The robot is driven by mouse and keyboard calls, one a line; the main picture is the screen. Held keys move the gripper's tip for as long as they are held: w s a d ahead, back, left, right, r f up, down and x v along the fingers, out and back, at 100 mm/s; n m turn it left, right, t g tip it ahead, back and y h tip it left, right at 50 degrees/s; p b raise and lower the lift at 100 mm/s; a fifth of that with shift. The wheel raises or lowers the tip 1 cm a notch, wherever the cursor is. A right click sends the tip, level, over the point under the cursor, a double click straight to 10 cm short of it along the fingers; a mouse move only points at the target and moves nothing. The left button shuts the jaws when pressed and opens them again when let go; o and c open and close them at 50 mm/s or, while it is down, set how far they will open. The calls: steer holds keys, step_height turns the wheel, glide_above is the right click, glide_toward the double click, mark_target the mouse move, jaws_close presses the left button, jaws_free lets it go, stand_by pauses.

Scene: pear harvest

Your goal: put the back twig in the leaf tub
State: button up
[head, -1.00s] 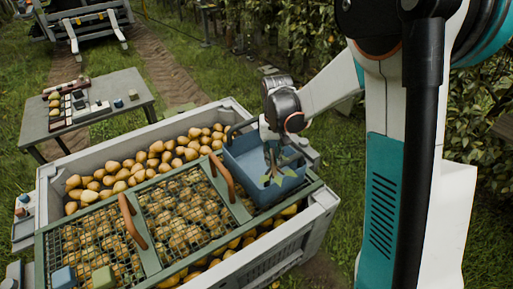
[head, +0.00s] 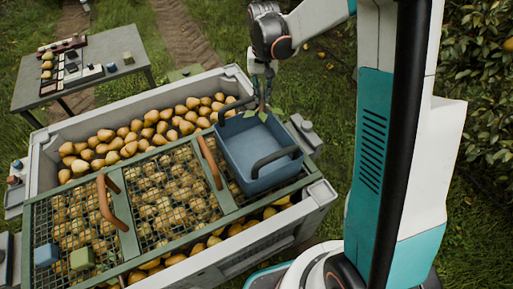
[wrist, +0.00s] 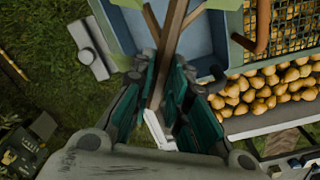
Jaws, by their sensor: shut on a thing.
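My gripper (head: 262,80) is shut on a brown twig with green leaves, and the twig (head: 263,103) hangs leaf end down. In the head view it is at the far rim of the blue leaf tub (head: 262,182), its leaves overlapping the rim. Whether the leaf tips are inside the tub or only above it, I cannot tell. In the wrist view the twig (wrist: 172,42) runs up from between the dark green fingers (wrist: 160,95), with the tub (wrist: 205,35) behind it. The tub has two dark handles and rests at the right end of the crate's green frame.
The grey crate (head: 290,225) holds many pears (head: 150,130) under mesh panels with brown handles (head: 209,163). A blue block (head: 46,254) and a green block (head: 82,259) lie on the mesh at left. A grey table (head: 115,85) with small items stands behind on grass.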

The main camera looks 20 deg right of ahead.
step_height(320, 180, down, 5)
steer(key=b, duration=0.3)
steer(key=o, duration=0.9)
step_height(320, 180, up, 12)
steer(key=shift+f, duration=0.1)
stand_by(0.3)
